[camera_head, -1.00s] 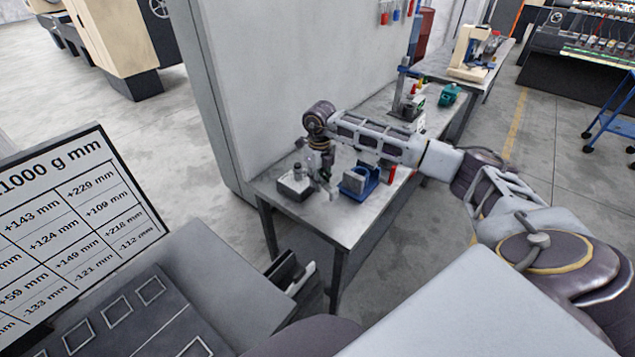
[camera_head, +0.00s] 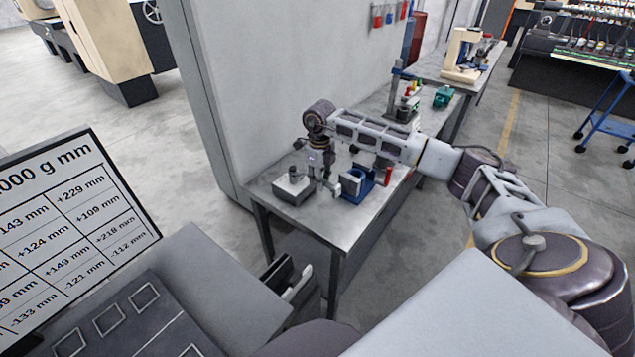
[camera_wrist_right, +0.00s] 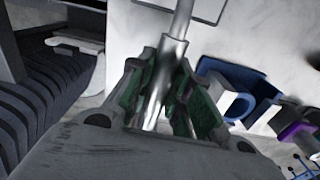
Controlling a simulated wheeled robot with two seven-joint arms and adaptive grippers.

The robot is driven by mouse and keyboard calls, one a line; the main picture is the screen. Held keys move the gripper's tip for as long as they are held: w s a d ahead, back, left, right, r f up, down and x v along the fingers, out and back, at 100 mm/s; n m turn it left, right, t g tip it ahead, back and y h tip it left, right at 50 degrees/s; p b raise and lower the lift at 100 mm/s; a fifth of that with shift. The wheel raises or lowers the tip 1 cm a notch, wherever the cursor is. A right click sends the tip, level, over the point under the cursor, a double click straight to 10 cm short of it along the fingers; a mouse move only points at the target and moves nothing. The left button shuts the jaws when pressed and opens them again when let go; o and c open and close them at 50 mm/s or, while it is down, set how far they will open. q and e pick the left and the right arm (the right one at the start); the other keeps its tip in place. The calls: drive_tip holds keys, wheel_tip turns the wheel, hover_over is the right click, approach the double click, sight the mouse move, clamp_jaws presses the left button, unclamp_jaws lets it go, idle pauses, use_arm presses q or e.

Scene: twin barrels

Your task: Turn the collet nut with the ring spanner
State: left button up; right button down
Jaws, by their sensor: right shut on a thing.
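My right gripper (camera_head: 325,183) hangs over the near part of the grey bench, its wrist pointing down. In the right wrist view its green-padded fingers (camera_wrist_right: 165,105) are shut on a smooth metal bar, which I take for the ring spanner (camera_wrist_right: 178,45). The bar runs up out of the picture, so its ring end does not show. A grey block (camera_head: 293,190) with a small dark upright piece on top (camera_head: 297,170) stands just left of the gripper. I cannot make out the collet nut or whether the spanner touches it. My left gripper is not in view.
A blue holder (camera_head: 357,185) stands close to the right of the gripper, with a red item (camera_head: 388,176) beside it. A grey wall borders the bench (camera_head: 335,225) at the back left. Farther along stand a blue-posted fixture (camera_head: 397,85) and a teal item (camera_head: 443,96).

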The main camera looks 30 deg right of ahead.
drive_tip(key=shift+w+d+r, duration=0.1)
drive_tip(key=shift+d, duration=0.1)
idle(0.3)
drive_tip(key=shift+w+d+n+b, duration=0.35)
drive_tip(key=shift+d+n+b, duration=0.15)
drive_tip(key=shift+d+n, duration=0.45)
